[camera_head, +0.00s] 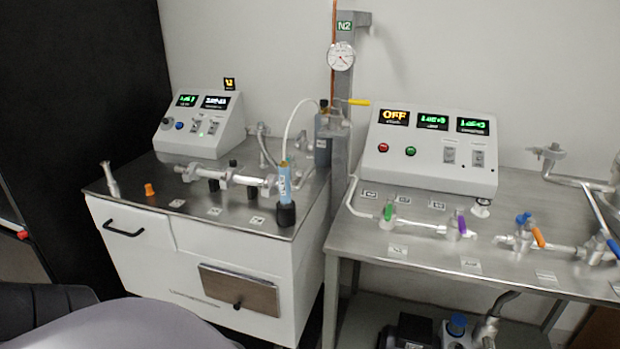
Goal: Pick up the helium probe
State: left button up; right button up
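What looks like the helium probe (284,182), a slim blue stick with a yellowish top, stands upright in a black round holder (286,214). The holder is at the front right corner of the left steel-topped cabinet (235,225). A thin white hose (288,125) runs from the probe's top up and over toward a grey cylinder (322,138) behind. Neither of my grippers shows in this view.
Metal pipework (225,176), an orange cap (149,189) and a control box (200,128) are on the cabinet. A grey post (350,100) stands behind. The right table (400,250) holds a larger control box (430,150) and valves with coloured handles.

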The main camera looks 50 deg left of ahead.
aim_at(284, 168)
jog(key=u, duration=1.6)
